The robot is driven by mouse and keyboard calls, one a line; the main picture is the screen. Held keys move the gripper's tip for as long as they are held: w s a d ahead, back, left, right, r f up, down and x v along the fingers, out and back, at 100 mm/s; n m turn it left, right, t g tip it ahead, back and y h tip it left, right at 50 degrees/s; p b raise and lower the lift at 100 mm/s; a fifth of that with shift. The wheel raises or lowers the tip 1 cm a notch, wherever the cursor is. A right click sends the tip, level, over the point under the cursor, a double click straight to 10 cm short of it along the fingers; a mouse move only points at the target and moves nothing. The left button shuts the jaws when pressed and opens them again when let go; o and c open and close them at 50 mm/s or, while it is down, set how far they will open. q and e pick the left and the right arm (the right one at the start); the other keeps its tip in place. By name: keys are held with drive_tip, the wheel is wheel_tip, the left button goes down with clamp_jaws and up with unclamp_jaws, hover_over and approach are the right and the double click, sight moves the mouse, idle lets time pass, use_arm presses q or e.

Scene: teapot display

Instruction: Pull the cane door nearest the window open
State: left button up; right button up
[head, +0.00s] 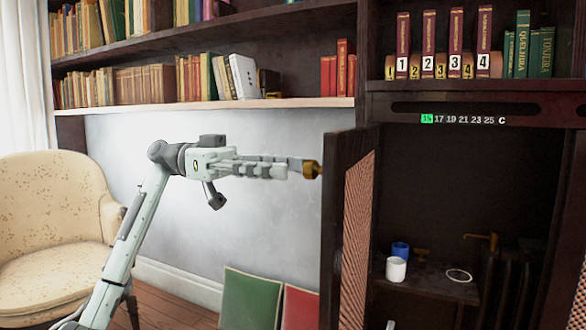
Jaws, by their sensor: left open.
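The dark wooden cane door (358,235) stands swung open at the left side of the cabinet, showing its woven cane panel. A brass knob (312,170) sticks out from its left face. My left gripper (298,167) reaches in from the left at knob height. Its jaws are open and its fingertips are at the knob; I cannot tell whether they touch it. My right gripper is not in view. A part of another cane door (578,300) shows at the lower right edge.
Inside the cabinet, a white cup (396,269), a blue cup (400,249) and a white ring (458,275) sit on a low shelf. A cream armchair (50,220) stands left. Bookshelves hang above.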

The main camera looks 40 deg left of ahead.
use_arm(q)
drive_tip(key=v, duration=0.9)
drive_tip(key=shift+a, duration=0.15)
